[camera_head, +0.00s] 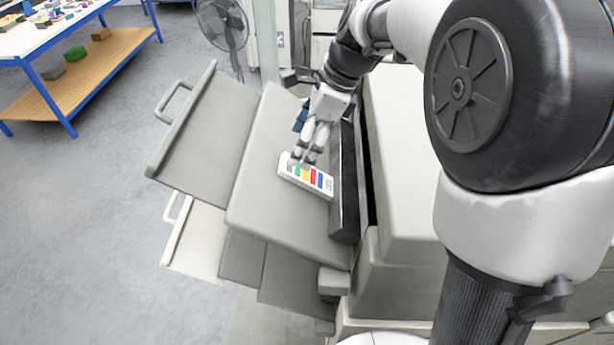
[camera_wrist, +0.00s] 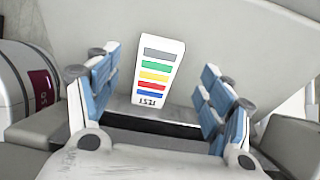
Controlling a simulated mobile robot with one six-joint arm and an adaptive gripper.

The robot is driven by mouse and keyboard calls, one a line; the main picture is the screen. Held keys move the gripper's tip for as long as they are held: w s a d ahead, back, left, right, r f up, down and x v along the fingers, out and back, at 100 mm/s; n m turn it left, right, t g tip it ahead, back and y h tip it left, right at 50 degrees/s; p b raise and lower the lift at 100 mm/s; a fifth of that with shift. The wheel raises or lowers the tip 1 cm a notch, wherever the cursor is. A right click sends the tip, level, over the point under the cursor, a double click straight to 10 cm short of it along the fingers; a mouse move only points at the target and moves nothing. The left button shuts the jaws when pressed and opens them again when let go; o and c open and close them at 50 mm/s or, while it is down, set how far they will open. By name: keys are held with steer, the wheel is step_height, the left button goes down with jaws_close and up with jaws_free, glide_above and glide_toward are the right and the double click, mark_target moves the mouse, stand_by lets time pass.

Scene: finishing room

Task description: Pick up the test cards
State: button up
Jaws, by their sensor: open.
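The test cards (camera_head: 306,176) lie as one white block with grey, green, yellow, red and blue bars on the sloping grey panel of a machine. In the wrist view the test cards (camera_wrist: 158,72) stand between the blue-padded fingers, with dark lettering at the near end. My gripper (camera_head: 304,156) is above the far end of the cards, pointing down. In the wrist view my gripper (camera_wrist: 160,80) is open, with a finger on each side and a gap to the cards. Whether the fingertips reach down to the panel is unclear.
The grey machine panel (camera_head: 272,205) slopes, with a dark bar (camera_head: 345,190) along its right side. A tray with a handle (camera_head: 205,135) juts out on the left. A blue-framed table (camera_head: 70,75) and a fan (camera_head: 223,25) stand farther back. Floor at left is clear.

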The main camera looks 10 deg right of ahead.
mark_target(296, 168)
steer(key=shift+s+a+f, duration=0.1)
steer(key=shift+a+f, duration=0.1)
steer(key=shift+f, duration=0.3)
steer(key=x, duration=0.4)
steer(key=shift+f, duration=0.25)
steer(key=shift+d, duration=0.1)
steer(key=c, duration=1.4)
steer(key=shift+c, duration=0.6)
steer(key=shift+r, duration=0.15)
